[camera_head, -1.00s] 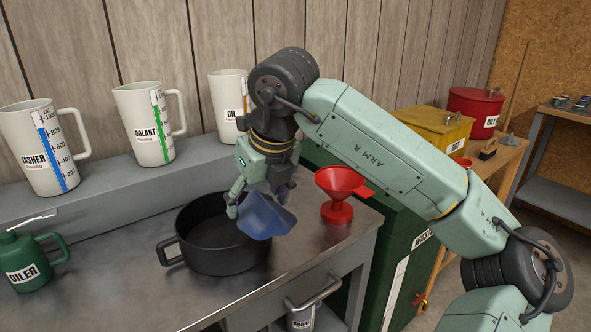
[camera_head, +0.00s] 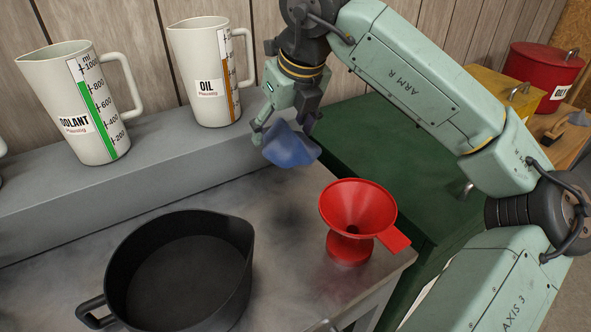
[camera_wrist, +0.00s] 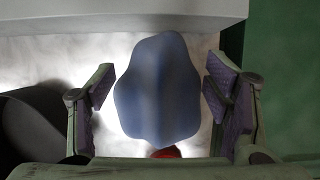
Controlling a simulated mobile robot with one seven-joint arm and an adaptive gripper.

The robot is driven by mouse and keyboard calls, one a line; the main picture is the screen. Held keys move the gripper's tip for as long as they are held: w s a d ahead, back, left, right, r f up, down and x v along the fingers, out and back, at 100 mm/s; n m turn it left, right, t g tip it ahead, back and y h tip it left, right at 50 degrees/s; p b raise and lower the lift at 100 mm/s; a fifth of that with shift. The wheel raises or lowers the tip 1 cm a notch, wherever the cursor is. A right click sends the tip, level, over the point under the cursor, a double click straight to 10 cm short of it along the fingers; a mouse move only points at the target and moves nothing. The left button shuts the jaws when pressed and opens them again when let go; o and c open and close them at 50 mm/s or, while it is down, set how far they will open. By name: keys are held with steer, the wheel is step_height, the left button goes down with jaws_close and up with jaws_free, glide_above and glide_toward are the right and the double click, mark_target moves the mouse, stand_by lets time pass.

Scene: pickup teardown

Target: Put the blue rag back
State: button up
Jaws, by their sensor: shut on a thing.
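The blue rag (camera_head: 290,148) hangs from my gripper (camera_head: 284,132) above the back right of the metal bench. In the wrist view the rag (camera_wrist: 157,90) lies between the two purple-padded fingers of my gripper (camera_wrist: 160,95), with gaps showing at its sides at this angle. My gripper is shut on the rag. The rag is in the air, behind and to the left of the red funnel, near the end of the grey ledge. The upper part of the rag is partly hidden by the fingers in the head view.
The red funnel (camera_head: 352,215) stands at the bench's right edge. A black pan (camera_head: 181,270) sits front left. The coolant jug (camera_head: 85,105) and oil jug (camera_head: 207,75) stand on the grey ledge (camera_head: 140,178). A green bin (camera_head: 385,150) adjoins the bench at right. Bare bench lies between pan and funnel.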

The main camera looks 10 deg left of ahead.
mark_target(298, 132)
steer(key=shift+w+f, duration=0.2)
step_height(298, 132, down, 9)
steer(key=shift+s+r+p, duration=0.1)
steer(key=shift+p, duration=0.85)
steer(key=shift+f, duration=0.3)
steer(key=shift+f, duration=0.1)
steer(key=shift+f+b, duration=0.1)
steer(key=shift+b, duration=0.2)
steer(key=o, duration=1.1)
steer(key=shift+r+p, duration=0.25)
steer(key=shift+p, duration=0.05)
steer(key=b+v, duration=0.1)
steer(key=v, duration=1.1)
steer(key=shift+b, duration=0.4)
